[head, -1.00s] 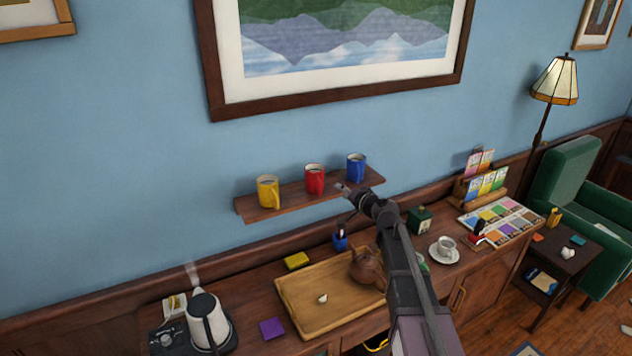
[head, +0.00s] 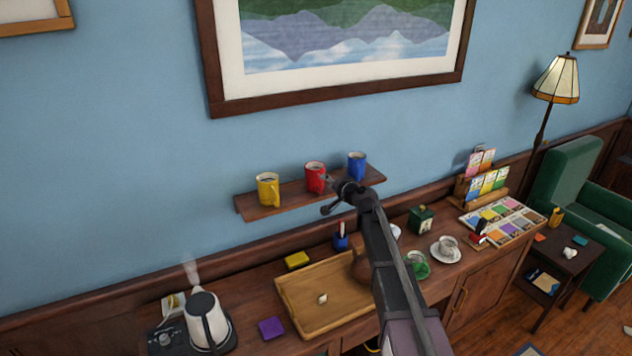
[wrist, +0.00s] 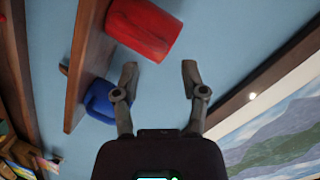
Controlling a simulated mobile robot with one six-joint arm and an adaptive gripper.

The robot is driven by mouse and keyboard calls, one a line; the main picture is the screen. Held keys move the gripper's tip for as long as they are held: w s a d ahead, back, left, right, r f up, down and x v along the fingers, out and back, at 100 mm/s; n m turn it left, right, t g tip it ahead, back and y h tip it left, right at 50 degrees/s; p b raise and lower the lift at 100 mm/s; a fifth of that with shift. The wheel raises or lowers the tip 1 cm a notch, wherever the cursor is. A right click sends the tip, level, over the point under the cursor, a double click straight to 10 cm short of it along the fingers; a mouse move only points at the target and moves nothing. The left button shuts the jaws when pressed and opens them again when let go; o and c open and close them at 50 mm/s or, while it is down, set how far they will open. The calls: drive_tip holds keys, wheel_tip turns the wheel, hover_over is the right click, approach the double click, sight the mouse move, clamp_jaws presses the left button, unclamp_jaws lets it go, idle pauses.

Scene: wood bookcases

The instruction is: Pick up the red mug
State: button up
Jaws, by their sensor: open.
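The red mug (head: 314,177) stands on the wall shelf (head: 290,198), between the yellow mug (head: 268,189) on the left and the blue mug (head: 357,165) on the right. My gripper (head: 328,193) is just right of and in front of the red mug in the head view. In the wrist view my open gripper (wrist: 159,75) has nothing between its fingers. The red mug (wrist: 143,28) lies just beyond the fingertips there, nearer the left finger. The blue mug (wrist: 98,100) is left of the left finger. The red mug's handle cannot be made out.
Below the shelf is a sideboard with a wooden tray (head: 292,308), a kettle (head: 206,320), and a cup on a saucer (head: 446,256). A framed picture (head: 212,98) hangs above. The wall between shelf and picture is clear.

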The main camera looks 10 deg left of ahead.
sight(317, 180)
drive_tip(key=shift+b+x, duration=0.6)
drive_tip(key=shift+x, duration=1.95)
drive_tip(key=shift+s+a, duration=0.1)
drive_tip(key=shift+a, duration=0.05)
clamp_jaws()
